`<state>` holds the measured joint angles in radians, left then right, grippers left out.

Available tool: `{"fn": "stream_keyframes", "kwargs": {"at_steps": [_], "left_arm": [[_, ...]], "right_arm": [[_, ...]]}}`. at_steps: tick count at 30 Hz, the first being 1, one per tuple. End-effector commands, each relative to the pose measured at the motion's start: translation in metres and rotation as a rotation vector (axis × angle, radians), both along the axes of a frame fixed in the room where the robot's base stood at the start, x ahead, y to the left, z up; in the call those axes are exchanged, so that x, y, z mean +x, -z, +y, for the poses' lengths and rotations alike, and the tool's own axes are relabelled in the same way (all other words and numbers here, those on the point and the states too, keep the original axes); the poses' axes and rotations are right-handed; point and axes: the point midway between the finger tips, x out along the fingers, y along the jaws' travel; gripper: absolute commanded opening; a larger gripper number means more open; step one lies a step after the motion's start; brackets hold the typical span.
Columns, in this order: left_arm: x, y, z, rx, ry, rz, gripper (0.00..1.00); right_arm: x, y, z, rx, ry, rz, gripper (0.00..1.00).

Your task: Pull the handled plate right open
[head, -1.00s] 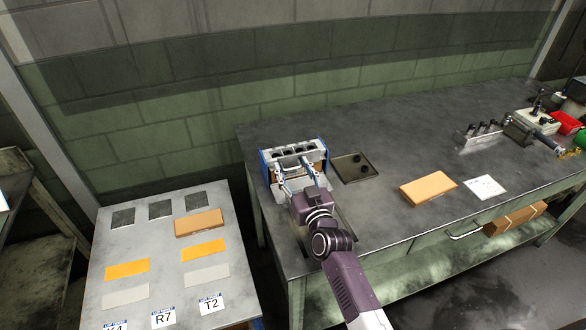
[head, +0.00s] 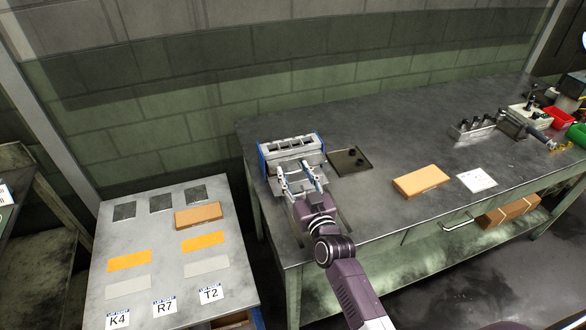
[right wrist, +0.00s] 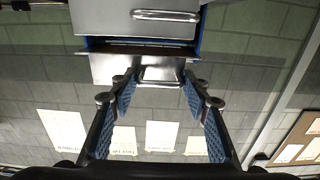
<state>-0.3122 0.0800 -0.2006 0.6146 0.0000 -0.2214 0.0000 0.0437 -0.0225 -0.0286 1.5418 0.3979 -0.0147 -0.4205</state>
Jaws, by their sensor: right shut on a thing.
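The former is a grey box with blue sides (head: 263,160) at the bench's left end in the head view. My right gripper (head: 296,169) is at its front, with the arm reaching in from below. In the right wrist view a grey plate (right wrist: 108,70) with a small bar handle (right wrist: 160,75) sits ahead. The right gripper is shut on that handle, its fingertips at either side. A second metal panel with a long handle (right wrist: 166,15) shows above it, with a dark blue-edged gap between. My left gripper is not in view.
A dark tray (head: 350,160) with small black parts lies right of the former. An orange-brown block (head: 421,181) and a white card (head: 478,181) lie farther right. A lower table (head: 150,240) with labelled places stands at the left.

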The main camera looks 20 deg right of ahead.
Motion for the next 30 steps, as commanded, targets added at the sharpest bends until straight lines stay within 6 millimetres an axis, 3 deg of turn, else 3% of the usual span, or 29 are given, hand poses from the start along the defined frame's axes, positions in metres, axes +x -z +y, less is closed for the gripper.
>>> {"fn": "stream_keyframes", "kwargs": {"at_steps": [3,4,6,12,17,20,30], "left_arm": [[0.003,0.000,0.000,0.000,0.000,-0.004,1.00],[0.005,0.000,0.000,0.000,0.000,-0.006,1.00],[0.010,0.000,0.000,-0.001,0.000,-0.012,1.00],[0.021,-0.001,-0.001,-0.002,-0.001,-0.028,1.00],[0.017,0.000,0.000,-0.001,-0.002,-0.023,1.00],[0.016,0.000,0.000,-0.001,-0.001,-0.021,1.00],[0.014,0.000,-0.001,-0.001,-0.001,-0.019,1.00]], "right_arm": [[0.000,0.003,-0.002,0.001,0.003,0.004,0.00],[0.000,0.003,-0.002,0.001,0.003,0.004,0.45],[0.000,0.003,-0.002,0.001,0.003,0.004,0.51],[0.000,0.002,-0.001,0.001,0.002,0.003,0.51],[-0.005,0.002,-0.001,0.001,0.001,0.003,0.51],[-0.017,0.003,-0.002,0.002,0.002,0.004,0.51],[-0.084,0.004,-0.005,0.001,0.002,0.006,0.51]]}}
